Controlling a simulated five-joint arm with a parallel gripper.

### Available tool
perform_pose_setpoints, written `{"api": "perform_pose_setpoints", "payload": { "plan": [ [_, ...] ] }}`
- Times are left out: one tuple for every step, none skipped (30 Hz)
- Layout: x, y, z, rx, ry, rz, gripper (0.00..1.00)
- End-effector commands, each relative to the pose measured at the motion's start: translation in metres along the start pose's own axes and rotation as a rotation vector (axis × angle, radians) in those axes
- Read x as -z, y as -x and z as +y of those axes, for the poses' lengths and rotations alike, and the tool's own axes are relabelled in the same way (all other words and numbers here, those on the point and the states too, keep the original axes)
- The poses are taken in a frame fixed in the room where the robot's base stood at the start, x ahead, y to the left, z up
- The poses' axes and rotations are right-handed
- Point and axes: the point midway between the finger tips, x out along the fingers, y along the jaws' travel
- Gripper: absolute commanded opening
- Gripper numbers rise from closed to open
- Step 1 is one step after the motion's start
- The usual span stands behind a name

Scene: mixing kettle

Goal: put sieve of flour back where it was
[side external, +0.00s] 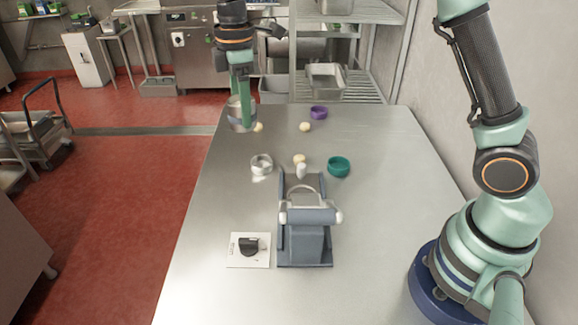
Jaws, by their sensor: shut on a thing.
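My gripper (243,116) is at the far left of the steel table, pointing down. It is shut on a silvery round vessel, which I take to be the sieve of flour (234,112). The green finger covers part of the sieve, and I cannot see the flour inside. The sieve is at the table's left edge; I cannot tell whether it touches the tabletop.
A small silvery round dish (262,164), a teal bowl (338,167) and a purple bowl (318,112) stand on the table (400,215). Pale balls (305,126) lie between them. A grey mixing machine (306,240) and a knob panel (249,249) are nearer.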

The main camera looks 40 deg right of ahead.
Motion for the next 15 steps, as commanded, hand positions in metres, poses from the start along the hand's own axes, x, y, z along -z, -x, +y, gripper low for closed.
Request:
{"api": "perform_pose_setpoints", "payload": {
  "plan": [
    [0.010,0.004,-0.004,-0.001,0.030,0.000,0.07],
    [0.015,0.006,-0.006,-0.001,0.043,0.001,0.07],
    [0.019,0.007,-0.008,0.000,0.057,0.000,0.07],
    [0.021,0.008,-0.009,0.001,0.065,-0.001,0.07],
    [0.023,0.007,-0.010,0.001,0.071,-0.001,0.07],
    [0.024,0.005,-0.011,0.002,0.076,-0.001,0.07],
    [0.025,0.001,-0.011,0.003,0.078,-0.002,0.07],
    [0.025,-0.003,-0.011,0.003,0.078,-0.002,0.07],
    [0.025,-0.011,-0.012,0.004,0.079,-0.003,0.07],
    [0.025,-0.018,-0.012,0.006,0.078,-0.004,0.07],
    [0.024,-0.026,-0.012,0.005,0.078,-0.004,0.07],
    [0.024,-0.036,-0.012,0.006,0.077,-0.004,0.07],
    [0.024,-0.043,-0.012,0.006,0.077,-0.004,0.07],
    [0.024,-0.051,-0.012,0.006,0.077,-0.004,0.07],
    [0.024,-0.060,-0.012,0.005,0.077,-0.004,0.07]
  ]
}}
